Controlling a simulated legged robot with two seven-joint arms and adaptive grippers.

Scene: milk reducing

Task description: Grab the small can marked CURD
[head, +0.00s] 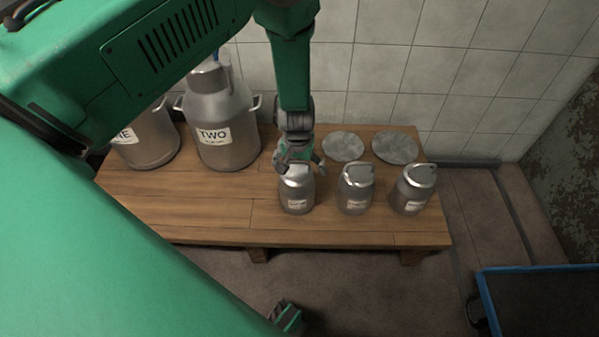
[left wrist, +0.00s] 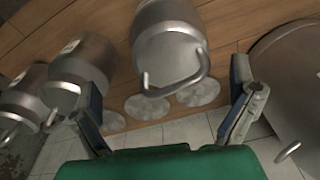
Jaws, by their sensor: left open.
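Three small metal cans stand upright in a row on the wooden bench: a left one (head: 297,193), a middle one (head: 355,190) and a right one (head: 412,190). Each has a white label too small to read, so I cannot tell which says CURD. My left gripper (head: 298,163) is open at the top of the left small can. In the left wrist view this can (left wrist: 168,52) and its lid handle show between the spread fingers (left wrist: 168,112), and the other two small cans (left wrist: 82,65) stand to the left.
Large cans, one marked TWO (head: 228,125), stand at the bench's left. Flat round grey discs (head: 395,147) lie behind the small cans. A tiled wall (head: 440,60) rises behind the wooden bench (head: 215,212). A blue-edged dark cart or tray (head: 545,295) is at lower right.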

